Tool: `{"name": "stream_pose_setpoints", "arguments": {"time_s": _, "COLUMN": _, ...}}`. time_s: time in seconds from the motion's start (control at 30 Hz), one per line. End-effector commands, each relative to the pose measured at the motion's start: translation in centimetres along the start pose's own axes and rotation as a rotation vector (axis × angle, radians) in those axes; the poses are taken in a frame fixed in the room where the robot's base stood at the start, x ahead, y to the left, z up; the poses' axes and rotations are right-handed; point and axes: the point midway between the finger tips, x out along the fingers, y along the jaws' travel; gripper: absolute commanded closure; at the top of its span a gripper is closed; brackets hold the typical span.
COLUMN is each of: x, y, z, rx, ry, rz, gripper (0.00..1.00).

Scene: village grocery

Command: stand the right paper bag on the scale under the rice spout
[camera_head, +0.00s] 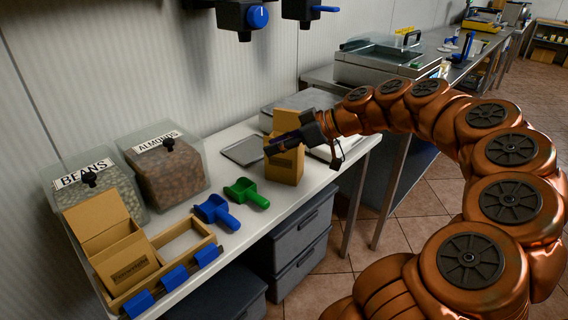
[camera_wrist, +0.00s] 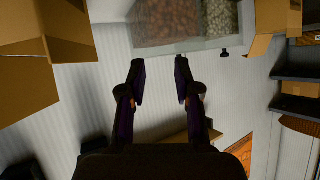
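A brown paper bag (camera_head: 286,168) stands upright with its flap raised at the right part of the white counter, near its front edge. Brown card, likely this bag (camera_wrist: 30,90), fills the upper left of the wrist view. My gripper (camera_head: 272,147) overlaps the bag in the head view. In the wrist view its fingers (camera_wrist: 160,82) are apart with nothing between them. A flat grey scale plate (camera_head: 244,150) lies left of the bag, and another grey plate (camera_head: 322,152) lies to its right. No rice label is visible.
A second bag (camera_head: 125,262) sits in a wooden holder (camera_head: 205,237) whose right slot is empty. Bins of beans (camera_head: 120,195) and almonds (camera_head: 175,175), a blue scoop (camera_head: 214,211) and a green scoop (camera_head: 245,193) stand left. Dark spouts (camera_head: 240,15) (camera_head: 303,10) hang above.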

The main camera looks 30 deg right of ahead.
Motion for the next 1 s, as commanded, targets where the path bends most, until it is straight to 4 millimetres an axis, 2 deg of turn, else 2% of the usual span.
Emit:
{"name": "stream_pose_setpoints", "arguments": {"time_s": 0.03, "x": -1.5, "y": 2.0, "z": 0.4, "rx": -0.006, "ry": 0.041, "rz": 0.038, "gripper": 0.68}}
{"name": "stream_pose_setpoints", "arguments": {"time_s": 0.1, "x": -3.0, "y": 4.0, "z": 1.1, "rx": -0.026, "ry": 0.08, "rz": 0.08, "gripper": 0.68}}
{"name": "stream_pose_setpoints", "arguments": {"time_s": 0.2, "x": -4.3, "y": 5.5, "z": 1.8, "rx": -0.044, "ry": 0.111, "rz": 0.117, "gripper": 0.68}}
{"name": "stream_pose_setpoints", "arguments": {"time_s": 0.33, "x": -4.7, "y": 6.5, "z": 2.3, "rx": -0.053, "ry": 0.128, "rz": 0.137, "gripper": 0.68}}
{"name": "stream_pose_setpoints", "arguments": {"time_s": 0.77, "x": -1.6, "y": 7.3, "z": 1.9, "rx": -0.054, "ry": 0.127, "rz": 0.139, "gripper": 0.68}}
{"name": "stream_pose_setpoints", "arguments": {"time_s": 1.0, "x": 1.4, "y": 8.2, "z": 1.4, "rx": -0.055, "ry": 0.128, "rz": 0.139, "gripper": 0.68}}
